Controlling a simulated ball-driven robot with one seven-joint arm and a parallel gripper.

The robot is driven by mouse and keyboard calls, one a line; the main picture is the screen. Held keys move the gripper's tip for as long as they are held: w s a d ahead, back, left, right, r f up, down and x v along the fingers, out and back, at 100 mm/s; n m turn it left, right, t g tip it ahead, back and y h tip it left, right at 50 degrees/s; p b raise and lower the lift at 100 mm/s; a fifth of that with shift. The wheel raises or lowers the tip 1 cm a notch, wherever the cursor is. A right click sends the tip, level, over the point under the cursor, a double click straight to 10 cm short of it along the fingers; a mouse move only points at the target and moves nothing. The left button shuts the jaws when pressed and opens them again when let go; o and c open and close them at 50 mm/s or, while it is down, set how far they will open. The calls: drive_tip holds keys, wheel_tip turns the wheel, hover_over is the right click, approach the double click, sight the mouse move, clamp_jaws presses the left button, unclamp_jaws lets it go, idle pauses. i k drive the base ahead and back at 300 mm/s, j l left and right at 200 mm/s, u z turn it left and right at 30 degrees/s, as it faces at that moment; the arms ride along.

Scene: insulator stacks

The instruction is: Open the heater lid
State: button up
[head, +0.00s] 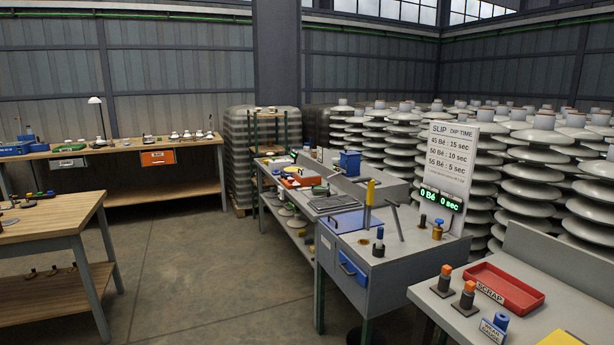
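No thing here is marked as a heater, and I cannot tell which one carries the heater lid. A grey cabinet (362,293) with a blue handle (352,268) on its front stands right of the middle. Its top bears a yellow-handled upright tool (369,203), a grey rod and small dark and yellow fittings. A blue box (349,164) stands on the grey bench behind it; its inside is hidden. My gripper is not in view.
A slip dip-time sign (452,153) with a green display stands behind the cabinet. A red scrap tray (504,287) lies on the right bench. Wooden benches (55,220) stand at left. Stacked white insulators (555,165) fill the back right. The concrete floor (215,275) between benches is clear.

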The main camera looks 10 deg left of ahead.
sight(306, 174)
drive_tip(key=i+j+u, duration=0.55)
drive_tip(key=i, duration=0.25)
drive_tip(key=i+j+u, duration=0.25)
drive_tip(key=i, duration=0.65)
drive_tip(key=i+u, duration=0.25)
drive_tip(key=i, duration=0.6)
